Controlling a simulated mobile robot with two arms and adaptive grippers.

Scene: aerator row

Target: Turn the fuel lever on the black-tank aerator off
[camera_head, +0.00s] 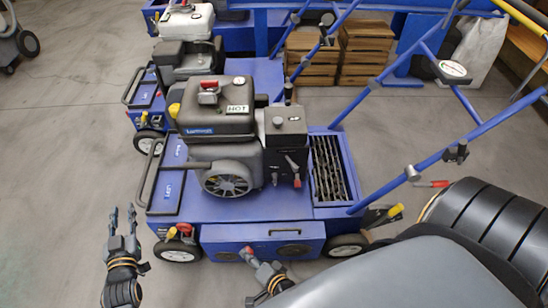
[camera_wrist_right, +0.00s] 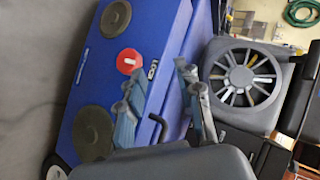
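The black-tank aerator stands in the middle of the head view, with its black tank (camera_head: 216,105) marked HOT above a grey recoil housing (camera_head: 227,180). A lever with a red end (camera_head: 294,172) and a small dark lever (camera_head: 274,178) hang on the engine's near right side; I cannot tell which is the fuel lever. My left gripper (camera_head: 122,218) is open and empty, left of the aerator. My right gripper (camera_head: 249,274) is low before the blue front panel. Its fingers (camera_wrist_right: 163,72) are apart and empty in the wrist view, where the recoil housing (camera_wrist_right: 240,85) shows and no lever is clear.
A white-tank aerator (camera_head: 184,40) stands close behind. Blue handle bars (camera_head: 430,160) rise at the right. The blue front panel (camera_wrist_right: 150,35) carries a red round part (camera_wrist_right: 129,61). Wooden crates (camera_head: 313,58) stand at the back.

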